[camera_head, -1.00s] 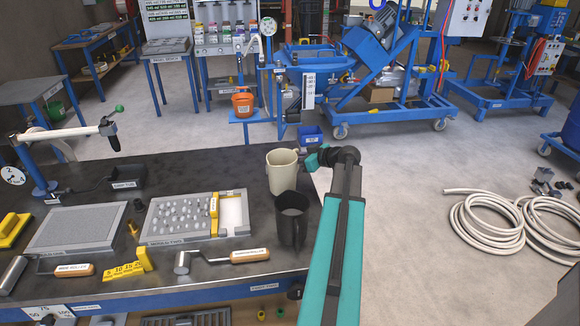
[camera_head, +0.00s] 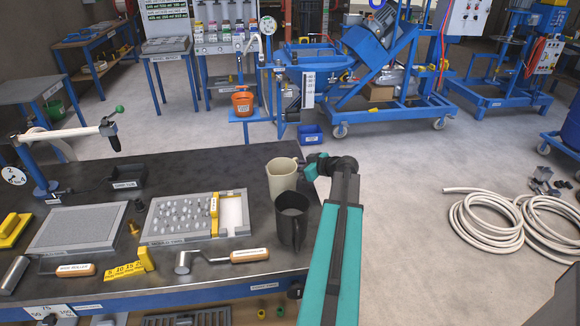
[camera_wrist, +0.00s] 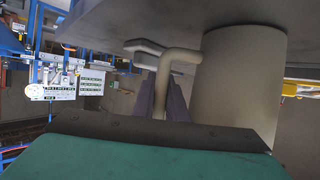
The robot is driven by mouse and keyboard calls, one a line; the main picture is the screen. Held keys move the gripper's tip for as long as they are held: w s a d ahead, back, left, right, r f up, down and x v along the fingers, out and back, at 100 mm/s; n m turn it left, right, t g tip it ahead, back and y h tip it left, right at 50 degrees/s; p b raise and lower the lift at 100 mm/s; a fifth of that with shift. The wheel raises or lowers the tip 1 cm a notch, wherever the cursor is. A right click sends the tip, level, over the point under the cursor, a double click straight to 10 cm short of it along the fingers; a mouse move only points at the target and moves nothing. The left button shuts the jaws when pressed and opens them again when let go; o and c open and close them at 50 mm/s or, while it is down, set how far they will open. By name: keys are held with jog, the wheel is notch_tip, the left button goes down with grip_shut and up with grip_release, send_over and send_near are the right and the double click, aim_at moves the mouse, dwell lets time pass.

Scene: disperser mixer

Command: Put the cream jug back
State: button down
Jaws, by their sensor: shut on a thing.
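The cream jug (camera_head: 283,172) is upright at the right end of the dark workbench, behind a black jug (camera_head: 292,218) that hides its lower front. In the wrist view the cream jug (camera_wrist: 240,80) fills the right side, with its bent handle (camera_wrist: 178,60) towards the fingers. My gripper (camera_wrist: 165,100) is shut on this handle; it also shows right of the jug in the head view (camera_head: 308,170). The jug's base is hidden in the head view, and in the wrist view its end lies against or very near the grey surface.
The black jug stands close in front of the cream one. A pebble tray (camera_head: 190,240), a wooden-handled roller (camera_head: 240,256) and a yellow stepped gauge (camera_head: 130,268) lie to the left. The bench top (camera_head: 215,168) behind the tray is clear. Coiled hoses (camera_head: 480,225) lie on the floor at right.

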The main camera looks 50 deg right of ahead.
jog(key=shift+r, duration=0.1)
jog(key=c, duration=1.8)
grip_release()
jog(key=shift+o, duration=0.2)
jog(key=b+v, duration=0.2)
jog(key=v, duration=1)
jog(key=shift+b, duration=0.3)
